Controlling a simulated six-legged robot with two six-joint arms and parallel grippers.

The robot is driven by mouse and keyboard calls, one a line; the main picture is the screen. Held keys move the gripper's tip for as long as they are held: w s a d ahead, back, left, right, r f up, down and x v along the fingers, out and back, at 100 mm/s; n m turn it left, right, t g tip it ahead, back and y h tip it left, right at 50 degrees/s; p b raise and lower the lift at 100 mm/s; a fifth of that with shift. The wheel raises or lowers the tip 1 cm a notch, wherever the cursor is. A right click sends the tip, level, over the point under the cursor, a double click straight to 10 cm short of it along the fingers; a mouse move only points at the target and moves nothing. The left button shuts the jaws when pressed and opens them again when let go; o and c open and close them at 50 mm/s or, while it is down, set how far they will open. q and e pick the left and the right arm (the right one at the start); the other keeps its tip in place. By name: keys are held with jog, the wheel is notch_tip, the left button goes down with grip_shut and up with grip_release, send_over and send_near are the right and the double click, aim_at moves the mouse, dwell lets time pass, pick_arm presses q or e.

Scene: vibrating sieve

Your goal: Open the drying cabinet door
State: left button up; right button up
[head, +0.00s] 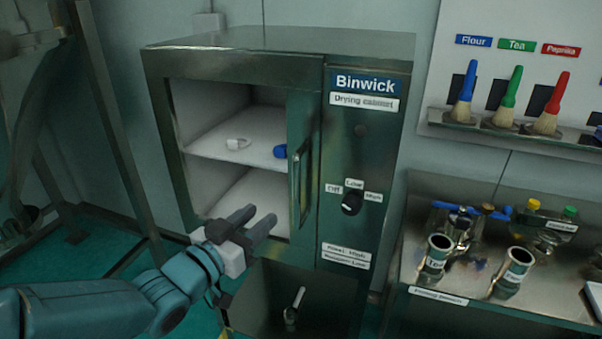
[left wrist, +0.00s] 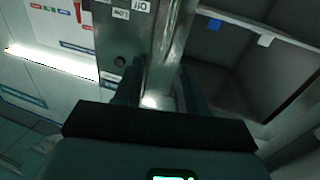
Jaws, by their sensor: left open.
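The drying cabinet (head: 362,130) is a dark metallic box with a "Binwick" label. Its front shows a dark door part (head: 300,110) with a vertical bar handle (head: 301,185), just left of the control panel. Left of it the pale shelved interior shows; I cannot tell whether through a clear pane or an opening. My left gripper (head: 261,216) is open, below and left of the handle in the head view. In the left wrist view a vertical metal part (left wrist: 168,50) runs beyond and between the fingers (left wrist: 158,92); contact is unclear. My right gripper is out of view.
A white item (head: 238,144) and a blue item (head: 280,151) sit on the cabinet shelf. A dial (head: 352,202) is right of the handle. A metal bench (head: 480,300) with jars stands at right, below a brush rack (head: 500,140). A metal frame (head: 110,130) stands at left.

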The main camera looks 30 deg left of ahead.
aim_at(294, 177)
pick_arm(q)
jog(key=shift+y, duration=0.3)
jog(key=w+p, duration=0.1)
jog(key=w, duration=0.4)
jog(key=w+a+p, duration=0.1)
jog(key=w, duration=0.4)
jog(key=w+p, duration=0.2)
jog(key=w, duration=0.3)
jog(key=shift+w+a+r, duration=0.3)
jog(key=shift+w+r, duration=0.05)
jog(key=shift+w, duration=0.05)
jog(key=shift+c, duration=0.4)
grip_shut()
